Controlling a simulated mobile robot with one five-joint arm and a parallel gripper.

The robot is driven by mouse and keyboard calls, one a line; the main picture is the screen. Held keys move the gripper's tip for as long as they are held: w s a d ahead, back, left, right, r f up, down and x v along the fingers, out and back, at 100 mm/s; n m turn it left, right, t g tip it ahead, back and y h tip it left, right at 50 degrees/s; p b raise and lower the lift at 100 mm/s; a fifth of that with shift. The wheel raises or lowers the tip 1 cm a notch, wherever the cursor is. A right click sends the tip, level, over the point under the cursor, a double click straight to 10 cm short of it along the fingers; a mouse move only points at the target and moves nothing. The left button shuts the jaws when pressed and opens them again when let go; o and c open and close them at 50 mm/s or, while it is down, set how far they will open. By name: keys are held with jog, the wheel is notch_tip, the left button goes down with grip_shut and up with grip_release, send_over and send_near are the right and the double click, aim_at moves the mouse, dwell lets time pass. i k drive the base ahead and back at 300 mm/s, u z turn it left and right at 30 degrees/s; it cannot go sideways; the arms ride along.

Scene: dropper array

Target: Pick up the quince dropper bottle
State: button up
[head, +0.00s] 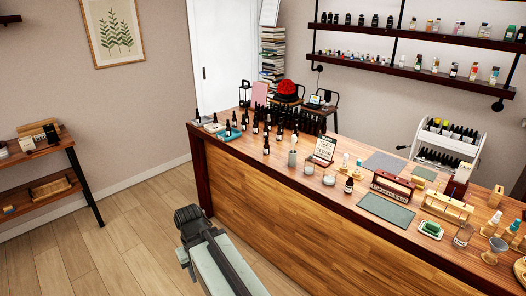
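Several dark dropper bottles (266,146) with black tops stand in a cluster on the left half of the wooden counter. One dark bottle (349,186) stands alone nearer the middle, upright. The labels are too small to read, so I cannot tell which bottle is quince. My arm shows at the bottom, in front of the counter and below its top, well apart from the bottles. My gripper (188,214) seems to be the dark end of this arm. Its fingers cannot be made out, and I see nothing held there.
The counter (270,165) has a long front edge. A small sign (325,148), glass jars (329,178), a wooden box (392,186) and grey mats (386,210) stand or lie to the right. A white rack (447,142) holds more bottles. Floor (130,240) is clear at left.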

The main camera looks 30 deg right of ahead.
aim_at(266, 147)
jog(key=z, duration=0.6)
jog(key=i, duration=2.1)
jog(key=u, duration=0.85)
jog(key=k, duration=0.8)
jog(key=u, duration=0.25)
jog(key=i, duration=0.8)
jog(key=z, duration=0.1)
